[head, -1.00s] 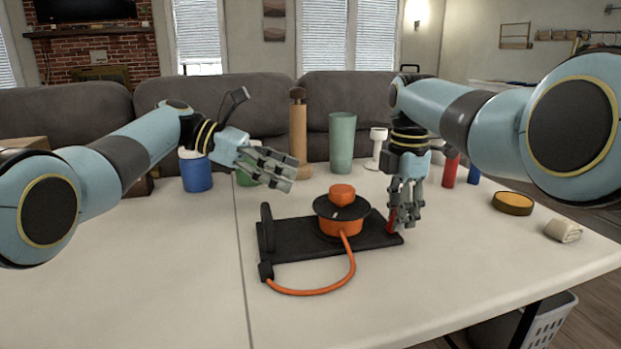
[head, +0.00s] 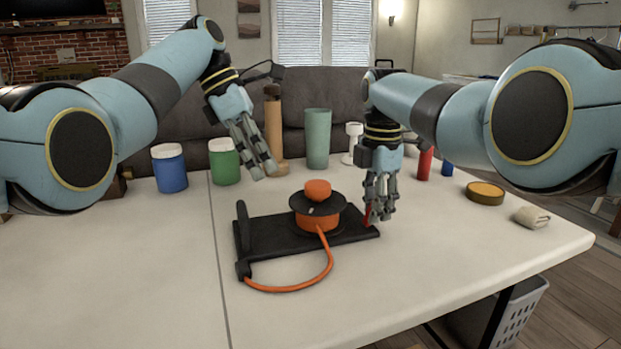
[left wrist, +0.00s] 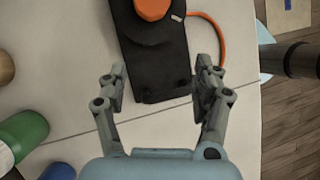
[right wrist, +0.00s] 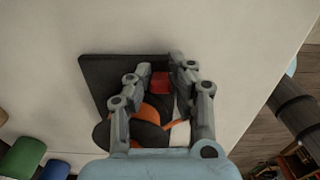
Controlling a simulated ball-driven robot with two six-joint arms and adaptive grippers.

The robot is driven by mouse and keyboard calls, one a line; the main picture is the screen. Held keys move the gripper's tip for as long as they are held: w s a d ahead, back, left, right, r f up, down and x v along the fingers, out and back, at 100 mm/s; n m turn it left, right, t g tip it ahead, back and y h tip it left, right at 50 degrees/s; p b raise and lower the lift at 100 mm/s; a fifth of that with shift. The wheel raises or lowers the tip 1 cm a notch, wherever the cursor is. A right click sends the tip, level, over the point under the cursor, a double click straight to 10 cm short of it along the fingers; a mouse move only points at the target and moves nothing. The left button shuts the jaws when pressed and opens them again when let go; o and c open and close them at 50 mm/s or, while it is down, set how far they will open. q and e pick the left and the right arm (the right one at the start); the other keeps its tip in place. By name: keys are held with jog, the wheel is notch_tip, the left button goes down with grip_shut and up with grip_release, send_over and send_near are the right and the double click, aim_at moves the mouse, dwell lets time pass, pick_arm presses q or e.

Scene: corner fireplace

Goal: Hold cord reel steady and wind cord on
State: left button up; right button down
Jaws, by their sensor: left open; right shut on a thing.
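The cord reel (head: 318,221) has an orange hub and a black flange, topped by an orange knob (head: 317,189). It stands on a black base plate (head: 270,229) with an upright black post at its left end. An orange cord (head: 300,288) loops in front from the reel to the base's left corner. My right gripper (head: 379,215) is shut on a red part (right wrist: 161,82) at the base's right end. My left gripper (head: 262,172) is open and empty, above and behind the reel. The left wrist view shows the base (left wrist: 155,55) beyond its spread fingers.
Behind the base stand a blue jar (head: 170,168), a green jar (head: 224,161), a brown bottle (head: 273,125) and a green tumbler (head: 317,138). A yellow-topped tin (head: 485,192) and a folded cloth (head: 531,217) lie at right. The table front is clear.

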pick_arm(q)
jog(key=t+y, duration=0.1)
send_near(315, 183)
jog(key=shift+m, duration=0.3)
jog(key=x, duration=0.9)
jog(key=shift+s, duration=0.15)
jog(key=c, duration=1.2)
jog(key=shift+w+m+g, duration=0.2)
jog(key=shift+m+g, duration=0.3)
jog(key=shift+m, duration=1)
jog(key=shift+s, duration=0.1)
jog(key=o, duration=1.2)
